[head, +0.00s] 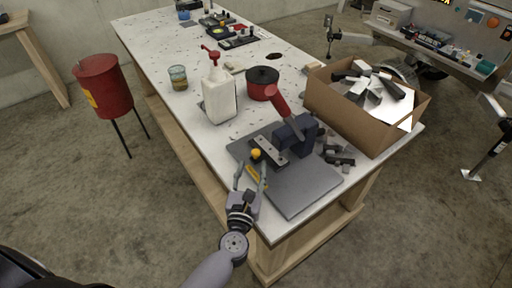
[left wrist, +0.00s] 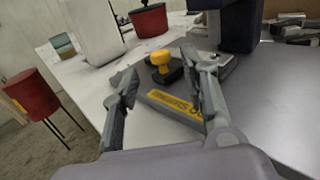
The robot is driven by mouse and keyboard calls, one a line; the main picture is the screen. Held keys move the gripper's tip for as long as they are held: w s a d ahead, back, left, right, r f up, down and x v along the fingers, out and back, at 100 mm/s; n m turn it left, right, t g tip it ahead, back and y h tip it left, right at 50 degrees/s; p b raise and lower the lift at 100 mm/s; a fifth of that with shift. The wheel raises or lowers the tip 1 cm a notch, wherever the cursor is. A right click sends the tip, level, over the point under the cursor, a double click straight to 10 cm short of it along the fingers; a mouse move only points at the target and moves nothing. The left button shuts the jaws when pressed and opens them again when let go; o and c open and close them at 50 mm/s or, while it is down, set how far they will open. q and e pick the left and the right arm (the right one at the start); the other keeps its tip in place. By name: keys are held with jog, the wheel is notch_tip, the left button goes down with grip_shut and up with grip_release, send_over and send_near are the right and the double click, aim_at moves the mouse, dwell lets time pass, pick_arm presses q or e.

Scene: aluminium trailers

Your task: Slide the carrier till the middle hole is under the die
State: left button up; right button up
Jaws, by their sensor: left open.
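The carrier (head: 268,150) is a light metal strip with dark holes, lying on the grey base of a dark blue press (head: 294,136) with a red lever (head: 279,101). In the left wrist view (left wrist: 158,68) the knob appears between the fingertips.
A yellow finger-warning label (left wrist: 176,103) is near the knob. A white bottle (head: 219,98) with a red pump, a red pot (head: 262,83) and a cardboard box (head: 367,115) of offcuts surround the press. Loose metal pieces (head: 339,156) lie at its right.

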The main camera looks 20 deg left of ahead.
aim_at(255, 155)
pick_arm(q)
jog(key=w, duration=0.6)
jog(key=shift+a+r+p, duration=0.1)
jog(key=shift+a+p, duration=0.3)
jog(key=shift+w, duration=0.65)
grip_shut()
pick_arm(e)
jog(key=shift+w+d+r, duration=0.15)
jog(key=shift+w+r, duration=0.5)
jog(key=shift+w, duration=0.25)
